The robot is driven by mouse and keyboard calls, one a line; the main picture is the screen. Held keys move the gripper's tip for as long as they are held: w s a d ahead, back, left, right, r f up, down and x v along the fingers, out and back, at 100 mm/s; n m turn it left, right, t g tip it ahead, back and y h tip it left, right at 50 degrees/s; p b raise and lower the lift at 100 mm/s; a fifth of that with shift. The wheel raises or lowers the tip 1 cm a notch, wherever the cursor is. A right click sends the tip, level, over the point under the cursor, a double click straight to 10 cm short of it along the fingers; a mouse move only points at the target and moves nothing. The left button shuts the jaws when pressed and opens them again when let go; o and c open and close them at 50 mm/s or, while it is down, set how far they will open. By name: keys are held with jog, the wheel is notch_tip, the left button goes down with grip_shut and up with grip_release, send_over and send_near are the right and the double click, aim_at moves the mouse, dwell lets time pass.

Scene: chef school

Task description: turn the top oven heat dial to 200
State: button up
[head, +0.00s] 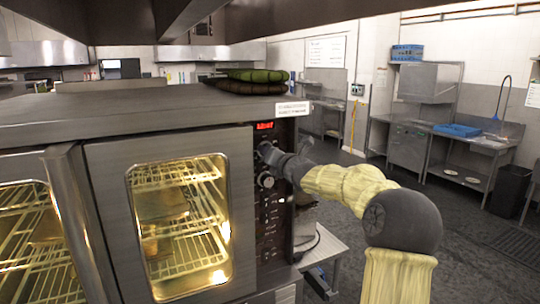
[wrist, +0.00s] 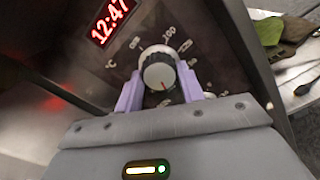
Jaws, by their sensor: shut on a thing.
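The top oven heat dial (wrist: 158,68) is a round knob with a pale face and a silver rim, in the middle of the wrist view. My gripper (wrist: 160,88) has its two lilac fingers closed on the dial's left and right sides. A small red mark shows low on the dial's face. Numbers ring the dial on the dark panel, but they are tilted and I cannot read the setting surely. In the head view my gripper (head: 272,156) is at the upper part of the oven's control panel, and it mostly hides the top dial there.
Another dial (head: 265,181) sits just below my gripper. The lit oven door (head: 110,165) is left of the panel. Green and brown cloth items (head: 250,80) lie on the oven top. Open floor lies right.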

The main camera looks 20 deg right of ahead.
jog(key=shift+r, duration=0.1)
jog(key=o, duration=1)
jog(key=shift+c, duration=0.2)
jog(key=shift+s, duration=0.1)
jog(key=s+b, duration=0.5)
jog(key=s, duration=1.2)
jog(key=shift+s+d, duration=0.15)
jog(key=shift+d, duration=0.2)
